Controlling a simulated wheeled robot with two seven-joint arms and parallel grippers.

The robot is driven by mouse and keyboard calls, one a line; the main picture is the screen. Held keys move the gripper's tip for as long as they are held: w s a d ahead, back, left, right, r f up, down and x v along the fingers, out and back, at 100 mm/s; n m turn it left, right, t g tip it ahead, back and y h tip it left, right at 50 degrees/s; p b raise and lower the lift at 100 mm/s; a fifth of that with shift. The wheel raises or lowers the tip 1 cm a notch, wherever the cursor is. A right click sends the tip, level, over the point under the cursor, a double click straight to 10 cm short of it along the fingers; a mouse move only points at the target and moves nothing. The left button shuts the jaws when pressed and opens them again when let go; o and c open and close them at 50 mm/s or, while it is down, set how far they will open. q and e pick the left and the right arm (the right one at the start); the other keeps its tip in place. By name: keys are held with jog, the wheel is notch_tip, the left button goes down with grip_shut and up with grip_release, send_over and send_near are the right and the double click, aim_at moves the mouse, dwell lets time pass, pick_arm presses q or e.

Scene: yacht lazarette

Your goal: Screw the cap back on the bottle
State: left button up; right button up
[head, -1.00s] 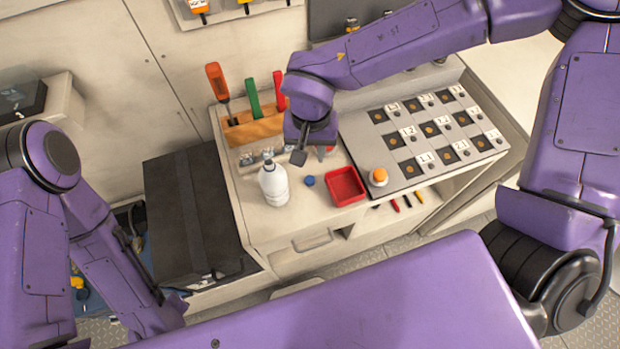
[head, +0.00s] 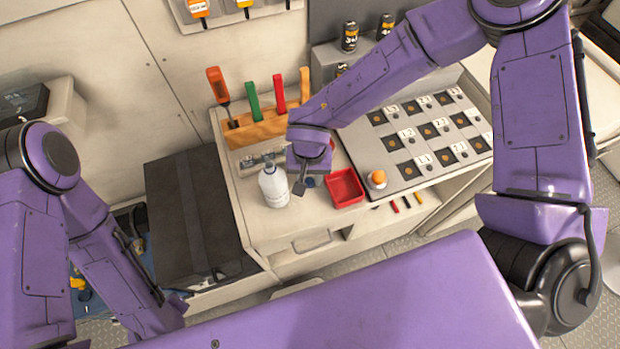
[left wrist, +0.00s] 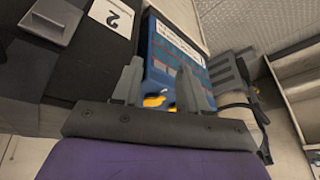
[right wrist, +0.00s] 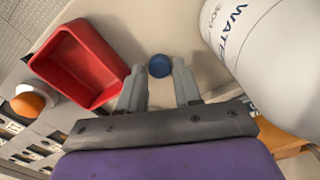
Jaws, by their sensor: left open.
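The white bottle (head: 274,187) stands upright and uncapped-looking on the worktop; its large white side, marked WATER, fills the right of the right wrist view (right wrist: 270,60). The small blue cap (right wrist: 160,66) lies on the worktop between the bottle and a red tray. In the head view the cap (head: 310,183) is partly hidden by my right gripper (head: 299,188). The right gripper is open, pointing down, with the cap just beyond and between its fingertips. My left gripper (left wrist: 158,72) is open and empty, away from the worktop, above a blue box with yellow items.
The red tray (head: 345,187) sits right of the cap, with an orange knob (head: 377,178) and a numbered panel (head: 420,140) beyond. A wooden tool rack (head: 255,131) stands behind. A black case (head: 195,215) stands left of the worktop.

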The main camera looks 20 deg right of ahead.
aim_at(309, 181)
jog(key=shift+f, duration=0.45)
grip_shut()
jog(key=shift+r, duration=0.15)
notch_tip(309, 181, up, 10)
dwell(0.3)
